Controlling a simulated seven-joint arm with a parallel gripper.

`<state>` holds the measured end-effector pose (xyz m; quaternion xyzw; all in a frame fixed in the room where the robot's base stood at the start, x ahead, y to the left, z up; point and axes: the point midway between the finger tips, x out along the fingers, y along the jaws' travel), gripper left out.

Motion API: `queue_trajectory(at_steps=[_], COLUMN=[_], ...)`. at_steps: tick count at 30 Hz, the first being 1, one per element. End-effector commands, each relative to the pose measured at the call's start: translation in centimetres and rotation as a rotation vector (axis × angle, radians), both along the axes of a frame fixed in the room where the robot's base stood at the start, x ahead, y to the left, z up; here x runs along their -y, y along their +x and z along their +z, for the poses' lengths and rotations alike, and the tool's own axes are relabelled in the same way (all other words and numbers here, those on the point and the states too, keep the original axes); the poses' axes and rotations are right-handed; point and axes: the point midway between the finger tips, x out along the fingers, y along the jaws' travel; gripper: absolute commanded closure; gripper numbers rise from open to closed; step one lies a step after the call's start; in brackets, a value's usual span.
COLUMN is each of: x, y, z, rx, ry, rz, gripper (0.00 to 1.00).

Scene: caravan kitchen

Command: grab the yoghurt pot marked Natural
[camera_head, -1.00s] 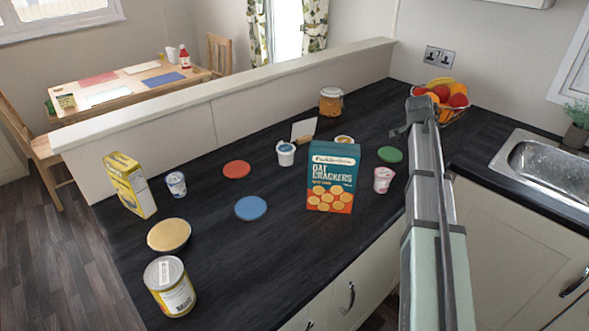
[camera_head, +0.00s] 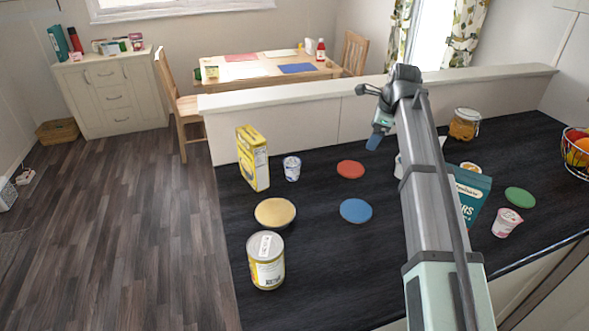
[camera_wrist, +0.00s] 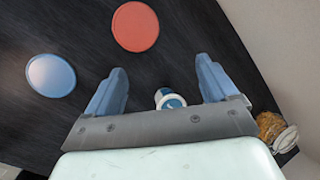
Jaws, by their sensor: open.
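Three small pots stand on the dark counter, and I cannot read "Natural" on any. A white pot with a blue-and-white lid shows in the wrist view (camera_wrist: 172,101), between my finger lines but nearer the palm, partly hidden by the gripper body. In the head view only a white sliver of it (camera_head: 399,166) shows beside my arm. A white-and-blue pot (camera_head: 292,169) stands beside the yellow box. A pink-and-white pot (camera_head: 507,222) stands at right. My gripper (camera_wrist: 161,68) is open and empty, above the counter; it also shows in the head view (camera_head: 375,140).
Red (camera_head: 351,170), blue (camera_head: 356,210) and green (camera_head: 520,197) discs lie flat. An oat cracker box (camera_head: 473,193) stands partly behind my arm. A raised ledge (camera_head: 300,103) backs the counter.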

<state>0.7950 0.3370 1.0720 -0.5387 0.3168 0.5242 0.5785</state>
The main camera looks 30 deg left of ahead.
Motion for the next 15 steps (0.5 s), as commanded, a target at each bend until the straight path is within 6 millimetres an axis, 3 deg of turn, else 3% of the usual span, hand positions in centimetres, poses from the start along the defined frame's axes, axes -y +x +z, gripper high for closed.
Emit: queue_trajectory(at_steps=[1, 6, 10, 15], x=[-2.9, -10.2, -13.8, -15.9], y=[-1.5, -6.8, -10.2, -12.3], z=[0.4, 1.0, 1.0, 0.8], rx=[-0.028, -0.134, -0.199, -0.244], ry=[0.023, 0.083, 0.104, 0.115], rz=[0.018, 0.066, 0.101, 0.123], gripper=[0.14, 0.14, 0.14, 0.14])
